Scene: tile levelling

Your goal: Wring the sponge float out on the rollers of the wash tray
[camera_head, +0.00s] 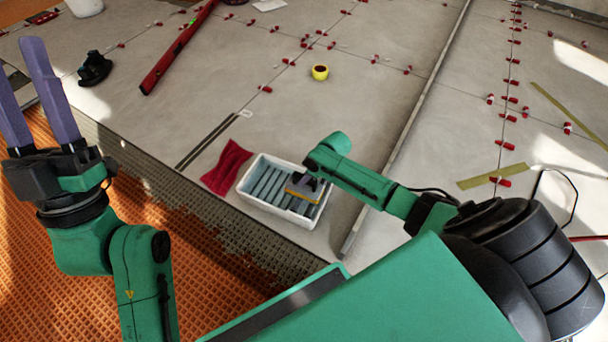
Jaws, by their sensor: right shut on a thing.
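The white wash tray (249,202) stands on the tiled floor near its front edge, with grey-blue rollers (266,184) across it. The sponge float (303,194), with a yellowish edge and a grey face, is over the right part of the rollers. My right gripper (311,181) is shut on the float from above; the arm partly hides its fingers. Whether the sponge presses on the rollers is unclear. My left gripper (20,68) has its two purple fingers apart and empty, at the far left, well away from the tray.
A red cloth (227,167) lies just left of the tray. A yellow tape roll (320,72), a long red level (178,50) and a black suction cup (94,68) lie farther back. A metal straightedge (410,120) runs right of the tray. Red levelling clips line the joints.

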